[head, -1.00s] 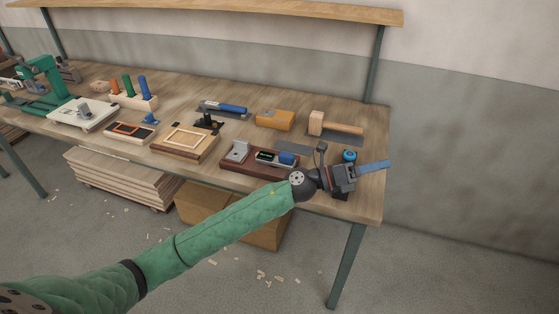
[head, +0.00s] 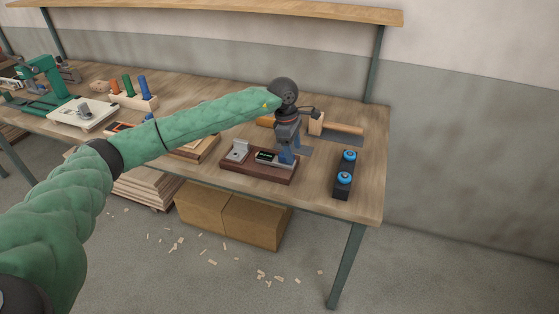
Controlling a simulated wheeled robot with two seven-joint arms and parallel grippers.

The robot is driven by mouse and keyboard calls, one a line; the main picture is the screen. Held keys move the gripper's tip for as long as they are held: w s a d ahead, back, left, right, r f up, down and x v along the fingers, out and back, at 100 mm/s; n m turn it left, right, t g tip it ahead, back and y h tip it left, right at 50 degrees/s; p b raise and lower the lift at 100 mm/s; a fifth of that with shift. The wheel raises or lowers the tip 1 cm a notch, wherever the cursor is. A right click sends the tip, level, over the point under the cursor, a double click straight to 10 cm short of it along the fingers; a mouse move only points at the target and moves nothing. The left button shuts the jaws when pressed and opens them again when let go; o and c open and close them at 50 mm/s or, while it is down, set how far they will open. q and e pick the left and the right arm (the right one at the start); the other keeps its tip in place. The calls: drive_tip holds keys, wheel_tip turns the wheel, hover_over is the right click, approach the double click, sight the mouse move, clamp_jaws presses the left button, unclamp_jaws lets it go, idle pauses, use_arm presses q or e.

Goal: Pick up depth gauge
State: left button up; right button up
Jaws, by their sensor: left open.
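The depth gauge (head: 266,157), with a dark display and a blue end, lies on the right part of a dark red-brown wooden tray (head: 256,174) near the table's front edge. My left gripper (head: 287,157) points down over the gauge's blue right end. It is open, and its fingers partly hide that end. I cannot tell whether the fingers touch the gauge. My right gripper is not in view.
A grey metal block (head: 237,151) sits on the tray's left part. A black holder with two blue round tops (head: 344,178) stands to the right. A wooden mallet (head: 342,128) lies behind. My left arm crosses over the bench (head: 372,190) and hides several items.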

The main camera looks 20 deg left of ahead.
sight(280, 153)
use_arm(q)
drive_tip(key=a, duration=0.1)
drive_tip(key=w+a+r+y, duration=0.1)
drive_tip(key=a, duration=0.1)
drive_tip(key=a+y, duration=0.1)
drive_tip(key=a, duration=0.1)
drive_tip(key=shift+w+a+r, duration=0.25)
drive_tip(key=shift+w+r, duration=0.05)
drive_tip(key=shift+r, duration=0.1)
drive_tip(key=shift+f+p, duration=0.65)
drive_tip(key=shift+f, duration=0.6)
drive_tip(key=f+p, duration=0.3)
drive_tip(key=f, duration=0.1)
drive_tip(key=shift+w+d, duration=0.1)
drive_tip(key=shift+d, duration=0.15)
drive_tip(key=shift+f, duration=0.6)
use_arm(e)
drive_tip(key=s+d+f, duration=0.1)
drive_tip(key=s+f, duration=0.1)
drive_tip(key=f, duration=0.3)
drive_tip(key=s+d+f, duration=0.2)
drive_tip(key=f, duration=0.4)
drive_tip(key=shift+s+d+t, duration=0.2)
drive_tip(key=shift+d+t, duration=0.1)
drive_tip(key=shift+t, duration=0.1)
use_arm(q)
drive_tip(key=c, duration=1.2)
drive_tip(key=shift+c, duration=0.3)
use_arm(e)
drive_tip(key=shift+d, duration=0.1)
